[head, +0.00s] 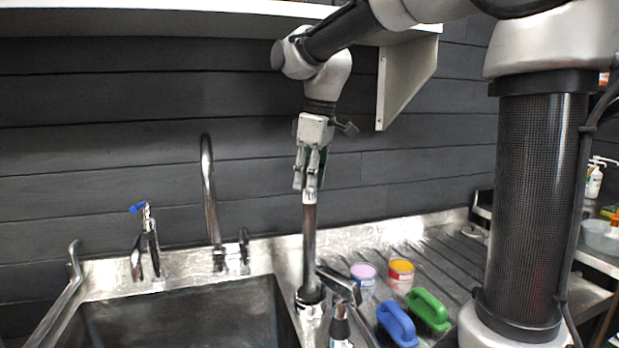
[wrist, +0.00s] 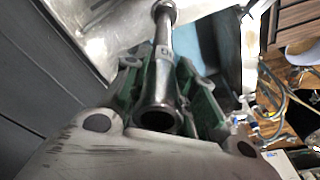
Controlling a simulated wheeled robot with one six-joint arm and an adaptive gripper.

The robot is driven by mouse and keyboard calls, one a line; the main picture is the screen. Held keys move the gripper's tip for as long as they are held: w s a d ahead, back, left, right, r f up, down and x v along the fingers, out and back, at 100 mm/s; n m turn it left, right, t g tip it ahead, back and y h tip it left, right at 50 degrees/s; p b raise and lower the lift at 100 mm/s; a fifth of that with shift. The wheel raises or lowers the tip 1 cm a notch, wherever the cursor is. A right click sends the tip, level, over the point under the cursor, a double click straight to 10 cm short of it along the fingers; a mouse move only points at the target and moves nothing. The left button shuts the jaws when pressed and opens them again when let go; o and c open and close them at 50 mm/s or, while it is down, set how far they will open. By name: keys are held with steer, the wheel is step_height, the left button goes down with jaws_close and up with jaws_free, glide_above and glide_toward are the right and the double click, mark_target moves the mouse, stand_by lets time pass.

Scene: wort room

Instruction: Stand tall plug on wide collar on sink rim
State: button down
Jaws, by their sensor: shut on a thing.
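The tall plug (head: 309,240) is a long steel tube, upright in the head view. My gripper (head: 311,187) is shut on its upper end. In the wrist view the tall plug (wrist: 162,55) runs away between the green-padded fingers of my gripper (wrist: 163,88), its flared open end nearest the camera. The wide collar (head: 310,308) is a bright metal ring on the sink rim (head: 286,284), directly below the tube. The tube's foot meets or overlaps the collar in the picture; I cannot tell whether it rests on it.
The sink basin (head: 185,318) lies left, with a tall curved tap (head: 208,180) and a blue-topped tap (head: 147,243) behind. A pink-topped tin (head: 363,275), an orange-topped tin (head: 400,273), a blue scrubber (head: 396,323) and a green scrubber (head: 428,310) stand right. A shelf (head: 150,18) hangs above.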

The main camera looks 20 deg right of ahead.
mark_target(309, 195)
steer(key=shift+f, duration=2.05)
stand_by(1.9)
steer(key=c, duration=1.1)
jaws_free()
steer(key=shift+r, duration=0.1)
steer(key=r, duration=0.3)
steer(key=d+r, duration=0.1)
steer(key=r, duration=0.3)
steer(key=s+r, duration=0.1)
steer(key=r, duration=0.3)
steer(key=shift+d+r, duration=0.1)
steer(key=shift+d, duration=0.05)
steer(key=s+d+f+m+t, duration=0.1)
steer(key=s+d+f+m, duration=0.2)
steer(key=s, duration=0.4)
steer(key=s+d+f+m+t+h, duration=0.1)
steer(key=s+d+f+m, duration=0.2)
steer(key=s+d+f, duration=0.3)
steer(key=s+d+f+m+t, duration=0.1)
steer(key=s+d+f+m, duration=0.3)
steer(key=s, duration=0.4)
steer(key=shift+d+f, duration=0.3)
steer(key=shift+f, duration=0.35)
